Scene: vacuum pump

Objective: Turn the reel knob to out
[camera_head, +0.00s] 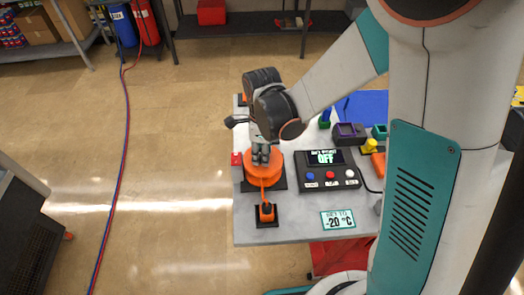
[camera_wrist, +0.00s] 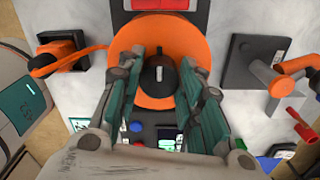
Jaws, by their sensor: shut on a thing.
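The orange reel (camera_head: 264,170) sits on a dark square base at the left side of the table; it also fills the upper middle of the wrist view (camera_wrist: 175,28). The small black reel knob (camera_wrist: 158,76) with a pale pointer mark stands at the reel's centre. My gripper (camera_head: 261,156) points down over the reel, with its fingers on either side of the knob, shut on it. In the head view the fingers hide the knob. I cannot read which label the pointer faces. An orange line runs from the reel to an orange fitting (camera_head: 266,212).
A black control box (camera_head: 327,171) with an "OFF" display and several coloured buttons stands to the right of the reel. A "-20 °C" sign (camera_head: 338,219) lies in front. A red block (camera_head: 236,159) is at the table's left edge. The floor to the left is mostly open.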

